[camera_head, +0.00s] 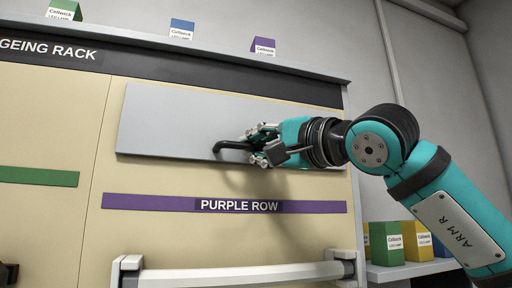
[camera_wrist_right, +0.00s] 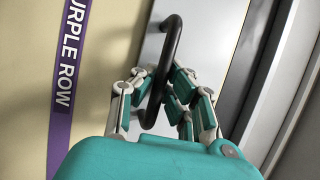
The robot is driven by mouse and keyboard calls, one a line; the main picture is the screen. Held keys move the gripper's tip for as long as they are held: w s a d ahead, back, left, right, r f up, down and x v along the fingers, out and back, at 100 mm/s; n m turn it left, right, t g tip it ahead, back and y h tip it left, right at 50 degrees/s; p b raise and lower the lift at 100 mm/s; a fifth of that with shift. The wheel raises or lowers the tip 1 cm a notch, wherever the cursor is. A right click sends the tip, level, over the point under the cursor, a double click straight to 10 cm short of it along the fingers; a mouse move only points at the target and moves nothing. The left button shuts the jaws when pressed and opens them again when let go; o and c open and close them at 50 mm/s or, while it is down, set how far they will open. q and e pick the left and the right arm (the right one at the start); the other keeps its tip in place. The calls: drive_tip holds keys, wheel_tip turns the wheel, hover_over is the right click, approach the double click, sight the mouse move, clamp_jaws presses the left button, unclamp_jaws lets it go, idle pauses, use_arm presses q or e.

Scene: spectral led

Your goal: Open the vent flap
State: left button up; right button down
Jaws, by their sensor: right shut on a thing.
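The vent flap (camera_head: 180,118) is a long grey panel on the beige rack front, above the purple strip. Its lower edge seems to stand slightly off the rack, but I cannot tell how far. A black bar handle (camera_head: 232,146) is fixed to it near the lower middle. My right gripper (camera_head: 262,147) is at the handle, with its fingers around it. In the right wrist view the handle (camera_wrist_right: 172,45) runs between the two fingers of the gripper (camera_wrist_right: 165,92), which are shut on it.
A purple strip (camera_head: 150,203) reading "PURPLE ROW" lies below the flap. A pale horizontal bar (camera_head: 240,275) juts out lower down. Small coloured boxes stand on the rack top, and green (camera_head: 387,244) and yellow (camera_head: 417,241) boxes stand on a shelf at right.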

drive_tip(key=shift+f, duration=0.1)
idle(0.6)
drive_tip(key=shift+s, duration=0.2)
drive_tip(key=s+d+r, duration=0.1)
drive_tip(key=s+r, duration=0.3)
drive_tip(key=shift+s+d, duration=0.25)
drive_tip(key=shift+s, duration=0.05)
idle(0.3)
drive_tip(key=shift+r, duration=0.1)
